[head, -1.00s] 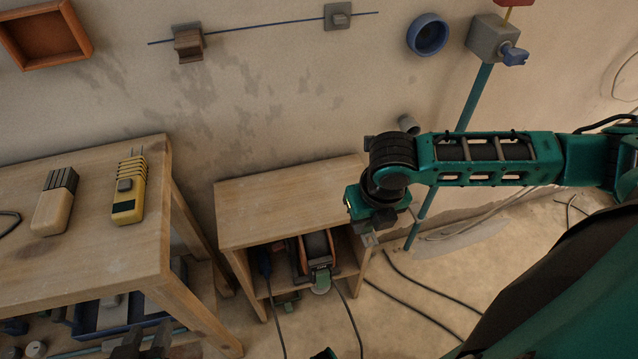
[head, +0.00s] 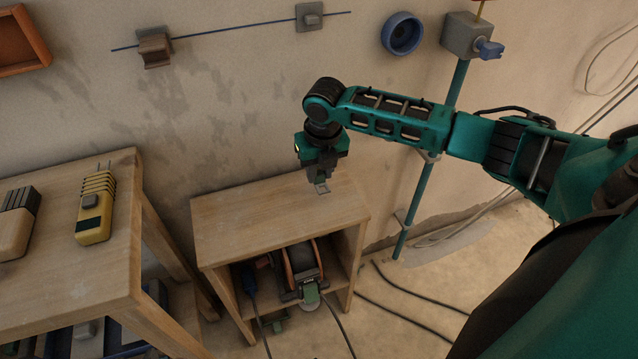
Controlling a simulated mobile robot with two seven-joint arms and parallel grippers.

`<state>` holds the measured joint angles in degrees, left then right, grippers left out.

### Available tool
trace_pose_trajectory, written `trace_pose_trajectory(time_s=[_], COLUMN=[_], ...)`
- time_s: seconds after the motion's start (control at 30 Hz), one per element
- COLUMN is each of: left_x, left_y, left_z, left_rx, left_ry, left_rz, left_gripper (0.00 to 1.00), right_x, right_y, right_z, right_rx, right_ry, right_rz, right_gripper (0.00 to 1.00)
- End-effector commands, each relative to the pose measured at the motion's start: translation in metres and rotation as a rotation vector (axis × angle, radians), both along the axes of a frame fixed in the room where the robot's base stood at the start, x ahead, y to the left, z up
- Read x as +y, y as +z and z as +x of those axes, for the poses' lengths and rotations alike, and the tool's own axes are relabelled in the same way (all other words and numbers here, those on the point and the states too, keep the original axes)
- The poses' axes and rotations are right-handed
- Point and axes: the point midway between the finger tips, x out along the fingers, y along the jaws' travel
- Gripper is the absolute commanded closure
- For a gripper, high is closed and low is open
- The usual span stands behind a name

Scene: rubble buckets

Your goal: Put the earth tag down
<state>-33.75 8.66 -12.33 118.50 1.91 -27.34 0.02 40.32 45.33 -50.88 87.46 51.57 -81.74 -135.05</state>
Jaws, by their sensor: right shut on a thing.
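My right gripper (head: 318,180) hangs pointing down over the top of the low wooden cabinet (head: 235,222), near its back right part. It is shut on a small pale grey piece, the earth tag (head: 322,188), which shows just at the fingertips. The tag is very small here and partly hidden by the fingers. I cannot tell whether it touches the wood or is a little above it. My left gripper is not in view.
The cabinet top is otherwise bare. A corded tool (head: 303,265) lies on the shelf below. A wooden table (head: 120,255) with a yellow meter (head: 95,210) stands at left. A teal pipe (head: 430,165) rises at right under a grey valve box (head: 467,36).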

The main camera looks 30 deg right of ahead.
Motion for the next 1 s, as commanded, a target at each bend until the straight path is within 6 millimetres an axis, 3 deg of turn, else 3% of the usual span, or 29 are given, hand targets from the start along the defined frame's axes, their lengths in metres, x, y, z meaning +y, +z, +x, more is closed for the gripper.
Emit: trace_pose_trajectory(time_s=[0.23,0.47,0.5,0.73,1.0], left_x=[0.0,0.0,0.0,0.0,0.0], left_y=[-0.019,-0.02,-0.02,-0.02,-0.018], left_z=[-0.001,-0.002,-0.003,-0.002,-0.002], left_rx=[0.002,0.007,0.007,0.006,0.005], left_ry=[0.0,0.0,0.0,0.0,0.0], left_rz=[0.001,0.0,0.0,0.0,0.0], left_gripper=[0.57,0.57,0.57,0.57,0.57], right_x=[0.0,-0.001,-0.001,-0.001,-0.001], right_y=[-0.043,-0.043,-0.044,-0.043,-0.041], right_z=[0.0,0.003,0.002,0.003,0.003], right_rx=[0.002,0.001,0.001,0.001,0.0], right_ry=[0.0,0.0,0.0,0.0,0.0], right_rz=[0.0,-0.002,-0.002,-0.002,-0.002], right_gripper=[1.0,1.0,0.69,0.47,0.46])
